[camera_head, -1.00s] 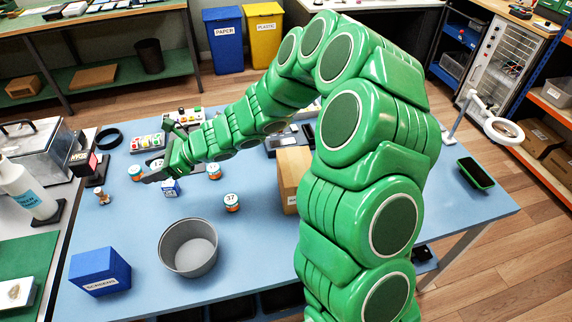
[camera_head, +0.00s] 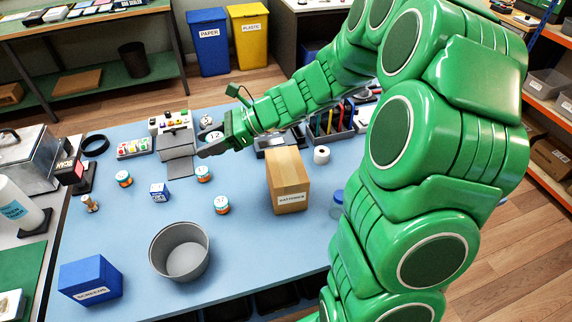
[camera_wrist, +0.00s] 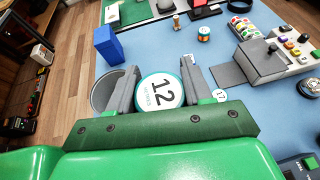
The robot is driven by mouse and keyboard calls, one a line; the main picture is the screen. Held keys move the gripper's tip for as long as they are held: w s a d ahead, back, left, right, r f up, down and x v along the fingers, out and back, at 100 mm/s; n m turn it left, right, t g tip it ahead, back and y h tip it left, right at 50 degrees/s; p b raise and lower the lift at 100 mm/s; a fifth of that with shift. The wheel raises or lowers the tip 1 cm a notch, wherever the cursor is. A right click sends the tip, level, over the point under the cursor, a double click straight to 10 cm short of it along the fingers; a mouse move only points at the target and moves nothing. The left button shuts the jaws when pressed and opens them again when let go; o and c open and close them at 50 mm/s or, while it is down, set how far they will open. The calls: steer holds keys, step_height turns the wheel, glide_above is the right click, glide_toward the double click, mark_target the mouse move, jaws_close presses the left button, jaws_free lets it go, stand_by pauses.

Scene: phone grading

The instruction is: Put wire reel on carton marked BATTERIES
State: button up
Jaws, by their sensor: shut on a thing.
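My gripper (camera_head: 214,146) is shut on a round wire reel (camera_head: 214,135) with a white face marked 12, held above the back of the blue table. In the wrist view the reel (camera_wrist: 160,92) sits between the two grey fingers of my gripper (camera_wrist: 160,68), its label facing the camera. The brown carton marked BATTERIES (camera_head: 288,185) stands upright on the table, to the right of and nearer than my gripper. Its top shows no object on it. The carton does not show in the wrist view.
A grey bin (camera_head: 180,252) and a blue SCREENS box (camera_head: 94,275) are at the front.

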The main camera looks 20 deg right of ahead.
steer(key=s+d+r, duration=0.2)
steer(key=s+d, duration=1.2)
steer(key=d, duration=0.3)
glide_above(280, 165)
steer(key=s, duration=0.1)
steer(key=shift+m+t, duration=0.4)
steer(key=f, duration=0.8)
steer(key=shift+s+f, duration=0.1)
steer(key=shift+s, duration=0.1)
steer(key=shift+w+f, duration=0.6)
steer(key=shift+f, duration=1.7)
steer(key=shift+f, duration=0.1)
steer(key=o, duration=1)
